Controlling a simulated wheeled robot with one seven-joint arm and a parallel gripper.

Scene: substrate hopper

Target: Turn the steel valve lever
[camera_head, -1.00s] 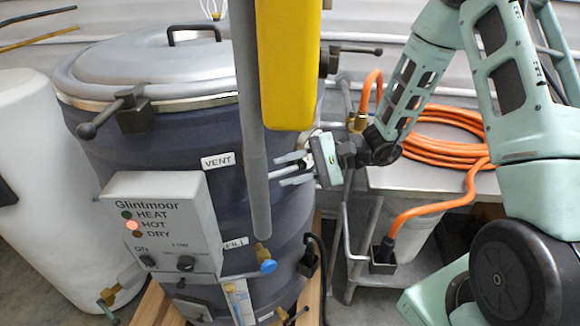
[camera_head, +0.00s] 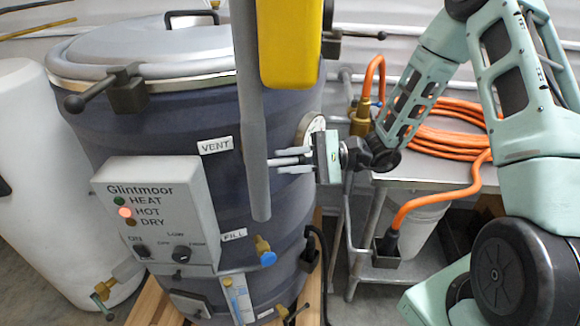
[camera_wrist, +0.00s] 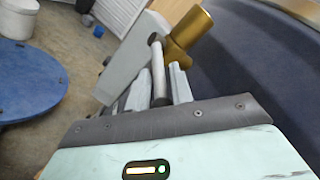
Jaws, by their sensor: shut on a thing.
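The steel valve lever (camera_wrist: 158,72) shows in the wrist view as a grey rod beside a brass valve body (camera_wrist: 186,38). My gripper (camera_wrist: 160,78) has one finger on each side of the lever and is shut on it. In the head view my gripper (camera_head: 274,166) reaches left from the right side of the dark drum (camera_head: 200,128), below the VENT label's height. There its fingertips end at the hanging grey pipe (camera_head: 255,110), which hides the lever and the brass body.
The grey control box (camera_head: 160,215) with HEAT, HOT and DRY lamps is on the drum's front; the HOT lamp glows. A yellow part (camera_head: 290,45) hangs in front of the drum. An orange hose (camera_head: 450,120) lies coiled on a steel table (camera_head: 405,178) at right.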

